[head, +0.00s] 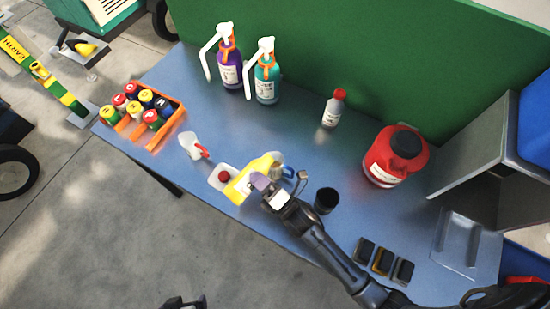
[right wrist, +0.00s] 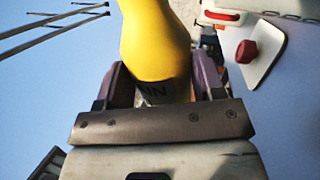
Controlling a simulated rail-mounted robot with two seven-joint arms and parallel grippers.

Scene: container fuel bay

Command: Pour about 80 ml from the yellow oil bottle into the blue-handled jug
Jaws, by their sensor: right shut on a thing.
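The yellow oil bottle (head: 246,182) is in my right gripper (head: 266,187), which is shut around it. In the head view the bottle looks tilted, with its upper end to the right. In the right wrist view its yellow body (right wrist: 155,40) stands between the two fingers (right wrist: 165,85). The blue-handled jug (head: 288,172) is just right of the bottle and largely hidden behind the bottle and gripper. Whether the bottle's mouth is over the jug, and whether any oil flows, I cannot tell. A dark part at the bottom edge looks like my left gripper (head: 185,302); its jaws are unclear.
A red-handled jug (head: 191,146) and a white container with a red cap (head: 222,178) stand left of the bottle. A black cup (head: 326,200) stands close right of my gripper. Pump bottles (head: 266,82) and a red canister (head: 393,158) stand farther back.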

